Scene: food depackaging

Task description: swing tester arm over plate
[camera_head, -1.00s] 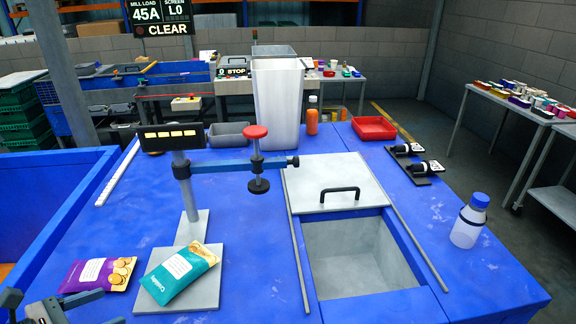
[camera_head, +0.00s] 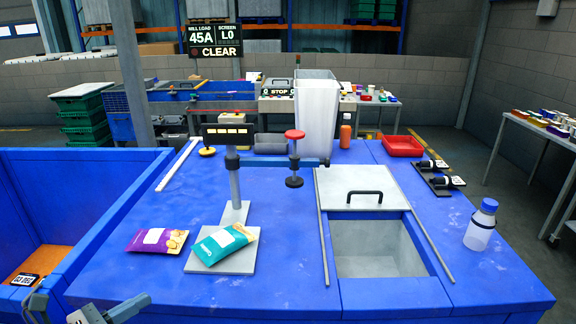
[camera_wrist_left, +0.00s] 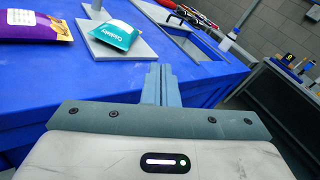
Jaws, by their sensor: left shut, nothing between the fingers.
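The tester (camera_head: 236,185) stands on the blue table, with a grey post and a dark display showing lit bars. Its blue arm (camera_head: 268,162) reaches right from the post. At its end are a red knob (camera_head: 295,134) and a black foot (camera_head: 294,182), raised and to the right of the plate. The grey plate (camera_head: 240,264) carries a teal packet (camera_head: 222,243), which also shows in the left wrist view (camera_wrist_left: 118,36). My left gripper (camera_head: 142,303) is at the table's front edge, below the packets, shut and empty, touching neither tester nor packet. My right gripper is out of view.
A purple packet (camera_head: 157,240) lies left of the plate. Right of the tester are a grey lid (camera_head: 345,183) and an open square well (camera_head: 380,250). A bottle (camera_head: 480,226) stands at right, a white bin (camera_head: 316,115) at the back. A blue crate (camera_head: 25,180) is at left.

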